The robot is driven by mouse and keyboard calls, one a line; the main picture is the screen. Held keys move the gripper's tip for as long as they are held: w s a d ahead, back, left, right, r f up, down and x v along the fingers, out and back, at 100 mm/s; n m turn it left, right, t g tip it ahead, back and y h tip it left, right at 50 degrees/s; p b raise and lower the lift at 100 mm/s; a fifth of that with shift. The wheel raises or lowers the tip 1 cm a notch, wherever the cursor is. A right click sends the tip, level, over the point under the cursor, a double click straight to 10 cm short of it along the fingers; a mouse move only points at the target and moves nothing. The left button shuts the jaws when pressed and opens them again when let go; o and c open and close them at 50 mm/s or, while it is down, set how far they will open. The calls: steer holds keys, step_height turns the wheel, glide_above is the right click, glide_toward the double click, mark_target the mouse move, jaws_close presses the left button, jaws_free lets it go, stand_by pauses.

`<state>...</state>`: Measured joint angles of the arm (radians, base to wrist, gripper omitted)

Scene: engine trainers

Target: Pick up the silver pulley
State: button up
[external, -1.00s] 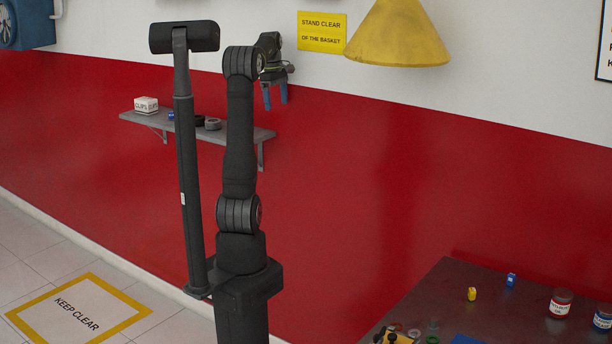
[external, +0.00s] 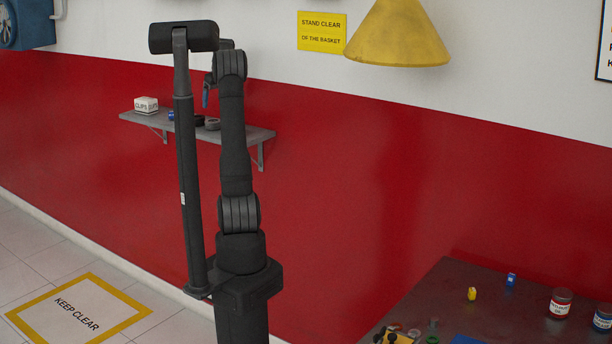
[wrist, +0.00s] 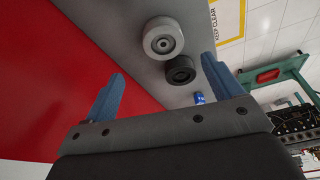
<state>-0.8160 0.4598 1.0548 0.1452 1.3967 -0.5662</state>
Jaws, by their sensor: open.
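The silver pulley (wrist: 163,38) is a light grey wheel with a hollow centre on the grey wall shelf (wrist: 120,30). In the external view the pulley (external: 212,125) sits near the middle of the shelf, just right of my upright pole. My gripper (wrist: 163,69) is open and empty, with two blue fingers. In the wrist view the pulley lies beyond the fingertips, between their directions. In the external view my gripper (external: 206,97) is above the shelf, partly hidden behind my arm and the pole.
A black pulley (wrist: 180,70) lies close beside the silver one. A small blue part (wrist: 198,97) and a white clips box (external: 146,104) are farther along the shelf. The red wall (external: 330,190) runs behind it. The shelf's right end looks bare.

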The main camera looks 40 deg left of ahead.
mark_target(213, 121)
steer(key=x, duration=0.3)
steer(key=shift+f, duration=0.25)
steer(key=shift+s+x, duration=0.15)
steer(key=shift+x, duration=1.2)
steer(key=shift+s+x, duration=0.1)
steer(key=shift+x, duration=1.25)
steer(key=shift+c, duration=0.5)
steer(key=c, duration=1.1)
steer(key=shift+r, duration=0.1)
steer(key=shift+c, duration=1)
